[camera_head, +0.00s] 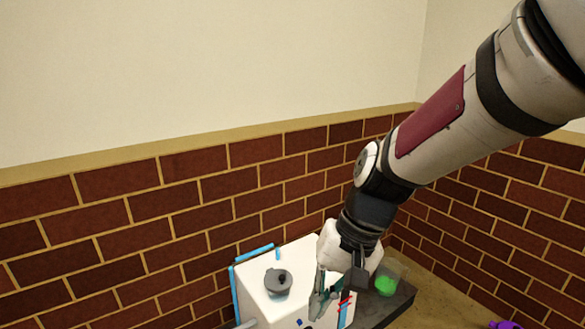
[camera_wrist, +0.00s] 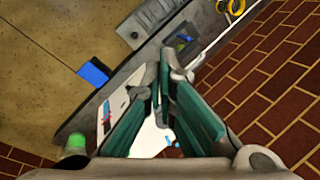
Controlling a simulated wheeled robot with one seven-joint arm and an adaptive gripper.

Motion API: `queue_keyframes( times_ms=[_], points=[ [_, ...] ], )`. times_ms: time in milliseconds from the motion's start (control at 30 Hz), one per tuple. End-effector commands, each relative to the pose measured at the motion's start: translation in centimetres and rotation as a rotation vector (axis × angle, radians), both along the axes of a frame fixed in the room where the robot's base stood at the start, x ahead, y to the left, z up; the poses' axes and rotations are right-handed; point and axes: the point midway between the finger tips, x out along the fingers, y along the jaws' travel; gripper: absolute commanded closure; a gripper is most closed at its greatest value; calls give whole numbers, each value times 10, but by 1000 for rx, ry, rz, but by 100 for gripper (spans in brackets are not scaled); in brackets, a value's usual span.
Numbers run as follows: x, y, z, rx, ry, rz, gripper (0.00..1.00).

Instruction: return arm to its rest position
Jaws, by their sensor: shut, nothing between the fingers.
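My gripper (camera_head: 318,304) hangs at the end of my arm, which reaches down from the upper right in the head view. It is over or just in front of the right part of a white box-like unit (camera_head: 254,284); I cannot tell the exact gap. In the wrist view the green-padded fingers of my gripper (camera_wrist: 166,68) come together at their tips with nothing between them. My arm and gripper hide part of the white unit and the surface behind it.
A grey lidded pot (camera_head: 278,281) sits on the white unit. A clear container with green contents (camera_head: 385,286) stands right of my gripper on a dark counter (camera_head: 398,301). A purple item (camera_head: 505,324) lies lower right. The wrist view shows a blue block (camera_wrist: 93,73) and yellow rings (camera_wrist: 236,6). Brick walls stand behind.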

Motion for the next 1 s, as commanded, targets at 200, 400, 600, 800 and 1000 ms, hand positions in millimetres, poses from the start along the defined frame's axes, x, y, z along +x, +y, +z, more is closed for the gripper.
queue_keyframes(
  times_ms=[200,400,600,800,1000],
  points=[
    [-65,-47,47,-60,-36,49,100],
    [-129,-87,68,-147,-54,70,100],
    [-178,-116,73,-231,-61,68,100],
    [-213,-136,72,-300,-62,55,100],
    [-224,-144,89,-330,-74,47,100]
  ],
)
